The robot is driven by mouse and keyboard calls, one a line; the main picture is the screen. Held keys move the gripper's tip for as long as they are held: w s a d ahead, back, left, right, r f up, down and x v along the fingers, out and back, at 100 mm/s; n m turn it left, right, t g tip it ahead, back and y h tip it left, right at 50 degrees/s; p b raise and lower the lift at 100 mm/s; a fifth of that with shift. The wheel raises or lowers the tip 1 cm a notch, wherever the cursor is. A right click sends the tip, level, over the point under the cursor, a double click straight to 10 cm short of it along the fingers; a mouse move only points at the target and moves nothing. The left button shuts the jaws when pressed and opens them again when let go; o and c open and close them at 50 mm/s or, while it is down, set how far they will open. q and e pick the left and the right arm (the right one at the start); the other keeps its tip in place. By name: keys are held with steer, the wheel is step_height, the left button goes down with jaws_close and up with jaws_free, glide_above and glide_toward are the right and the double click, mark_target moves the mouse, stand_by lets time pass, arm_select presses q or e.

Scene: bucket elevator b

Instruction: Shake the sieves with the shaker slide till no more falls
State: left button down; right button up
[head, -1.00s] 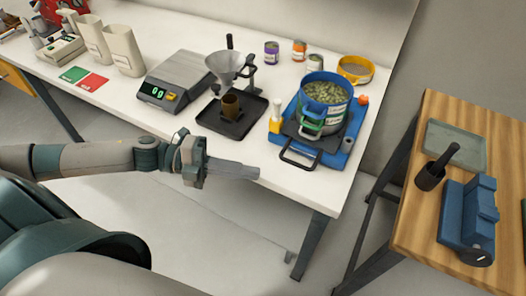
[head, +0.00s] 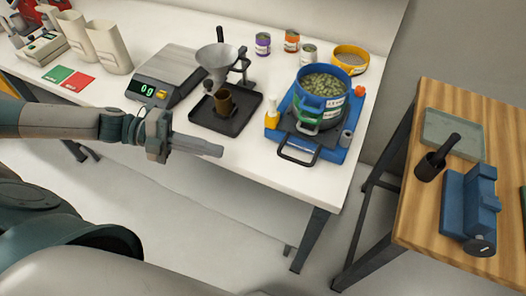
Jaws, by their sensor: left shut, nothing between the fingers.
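The blue sieve stack (head: 321,95) stands on the blue shaker (head: 332,151) at the right end of the white table. Its top holds greenish grains (head: 322,85), and a green-rimmed sieve (head: 307,119) shows low at its front. The shaker slide's dark handle loop (head: 297,153) points to the front left. My left gripper (head: 220,150) is shut and empty, left of the handle and apart from it, near the table's front edge. My right gripper is not in view.
A scale (head: 170,72) reading 0 and a funnel (head: 217,57) over a black tray (head: 226,116) with a brown cup stand left of the shaker. Several tins and a yellow sieve (head: 350,58) are behind. A wooden bench (head: 405,210) is at right.

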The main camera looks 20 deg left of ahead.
arm_select(q)
steer(key=shift+d, duration=0.1)
steer(key=p+x, duration=0.2)
steer(key=x, duration=0.2)
steer(key=w+p+x, duration=0.1)
steer(key=p+x, duration=0.1)
steer(key=x, duration=0.2)
steer(key=p+x, duration=0.1)
steer(key=x, duration=0.2)
steer(key=shift+w+d+f+p, duration=0.1)
steer(key=shift+w+f+p, duration=0.05)
steer(key=shift+w+p, duration=0.3)
steer(key=shift+w+d+f, duration=0.2)
steer(key=shift+w+f, duration=0.05)
steer(key=shift+w, duration=0.25)
steer(key=shift+w+d+f, duration=0.1)
steer(key=shift+f, duration=0.05)
